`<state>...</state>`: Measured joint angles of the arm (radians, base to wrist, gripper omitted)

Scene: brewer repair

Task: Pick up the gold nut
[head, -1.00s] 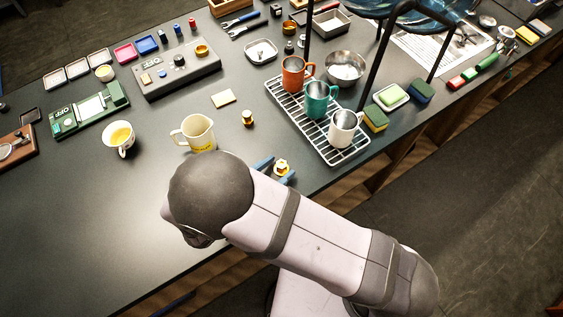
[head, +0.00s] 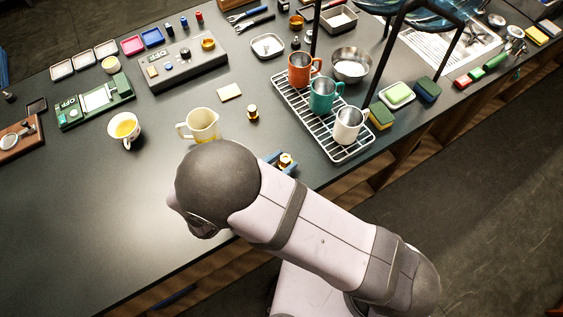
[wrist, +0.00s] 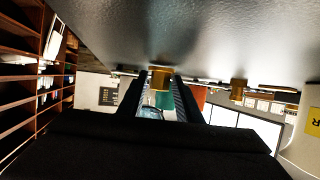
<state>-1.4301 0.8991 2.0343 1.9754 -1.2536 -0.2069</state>
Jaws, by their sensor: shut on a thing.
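In the wrist view the gold nut (wrist: 160,80) sits between the two dark fingertips of my gripper (wrist: 160,88), one on each side. The gripper is shut on it. The nut is by the bench surface; I cannot tell whether it still touches it. My arm hides part of the gripper in the head view.
A second gold piece (head: 252,113) stands farther back on the bench. A cream jug (head: 203,125) is to the left. A wire rack (head: 333,150) with orange, teal and white mugs is to the right. A white cup (head: 124,129) stands farther left.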

